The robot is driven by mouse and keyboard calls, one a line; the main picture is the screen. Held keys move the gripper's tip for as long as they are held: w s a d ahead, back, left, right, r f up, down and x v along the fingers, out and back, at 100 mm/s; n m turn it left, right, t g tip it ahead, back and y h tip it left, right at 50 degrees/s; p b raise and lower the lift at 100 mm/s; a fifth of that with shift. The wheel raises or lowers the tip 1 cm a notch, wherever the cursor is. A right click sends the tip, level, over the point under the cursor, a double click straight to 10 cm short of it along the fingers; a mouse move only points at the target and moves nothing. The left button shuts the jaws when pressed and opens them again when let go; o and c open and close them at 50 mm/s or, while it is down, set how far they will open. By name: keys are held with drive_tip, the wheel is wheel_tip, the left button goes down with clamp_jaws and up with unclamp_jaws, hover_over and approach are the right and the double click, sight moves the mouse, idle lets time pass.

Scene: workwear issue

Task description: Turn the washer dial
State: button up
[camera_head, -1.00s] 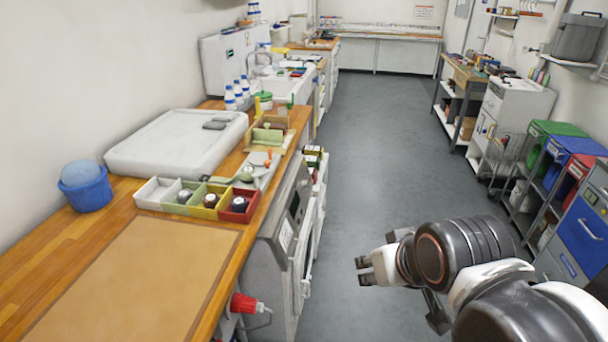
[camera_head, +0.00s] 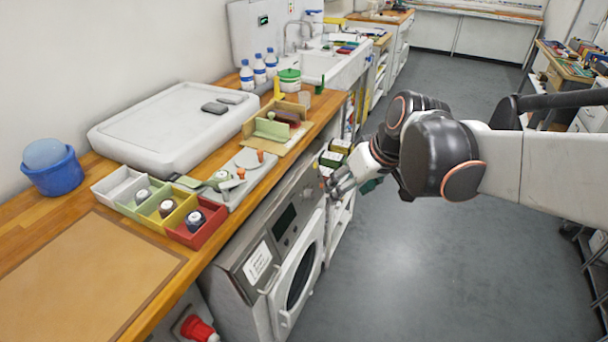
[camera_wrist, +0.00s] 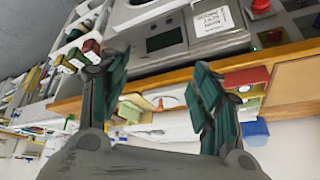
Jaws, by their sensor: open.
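The washer (camera_head: 240,292) is a grey-white front loader under the wooden counter, with a round door (camera_head: 298,270) and a dark display (camera_head: 284,222) on its sloped control panel. My gripper (camera_head: 340,180) is just beyond the panel's right end, in front of the counter edge. In the wrist view, my gripper (camera_wrist: 158,72) is open and empty, with its two teal-padded fingers wide apart. The panel with its display (camera_wrist: 165,40) and white label (camera_wrist: 213,20) shows beyond the fingers. My left finger may hide part of the panel.
Small boxes (camera_head: 340,146) are beside my gripper.

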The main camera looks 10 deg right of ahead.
drive_tip(key=w+d+f+n+y+b, duration=0.1)
drive_tip(key=w+d+f+y, duration=0.1)
drive_tip(key=w+f, duration=0.5)
drive_tip(key=w+d+f+n+y+b, duration=0.15)
drive_tip(key=w+f, duration=0.25)
drive_tip(key=w, duration=0.7)
drive_tip(key=w+d+f+t+y, duration=0.2)
drive_tip(key=w+d+f+y, duration=0.1)
drive_tip(key=w+f, duration=0.3)
drive_tip(key=n+t+y+b, duration=0.1)
drive_tip(key=n+y+b, duration=0.15)
drive_tip(key=b, duration=0.25)
approach(313, 194)
drive_tip(key=shift+h, duration=0.3)
drive_tip(key=x, duration=0.9)
drive_tip(key=shift+r, duration=0.1)
drive_tip(key=shift+a, duration=0.1)
drive_tip(key=c, duration=1.1)
